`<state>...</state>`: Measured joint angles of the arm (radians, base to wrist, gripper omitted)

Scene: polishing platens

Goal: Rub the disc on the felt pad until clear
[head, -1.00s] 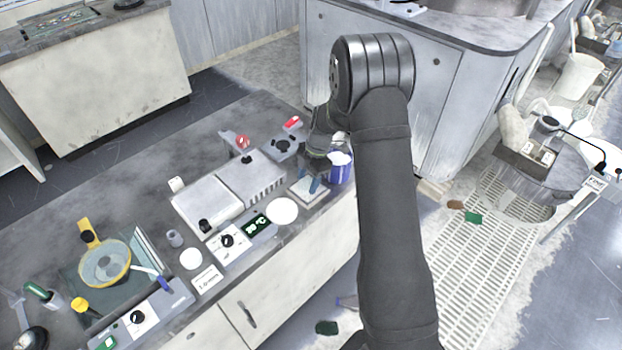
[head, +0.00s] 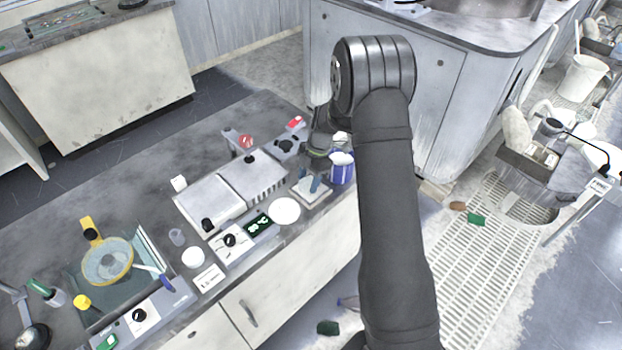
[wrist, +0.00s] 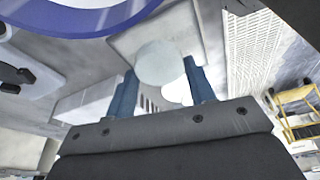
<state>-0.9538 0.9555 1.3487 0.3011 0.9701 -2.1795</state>
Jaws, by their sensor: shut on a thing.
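My gripper (head: 315,184) is lowered over the felt pad (head: 322,195), a pale square at the front edge of the bench. In the wrist view its two blue fingers (wrist: 162,88) are shut on a pale, cloudy round disc (wrist: 162,62). The disc lies over the light grey square pad (wrist: 128,42); whether it touches the pad cannot be told. In the head view the fingers and arm largely hide the disc.
A blue-banded container (head: 342,170) stands close right of the pad. A white round plate (head: 285,211) and a grey boxy unit (head: 210,203) stand to the left. A yellow-rimmed bowl (head: 107,262) is further left.

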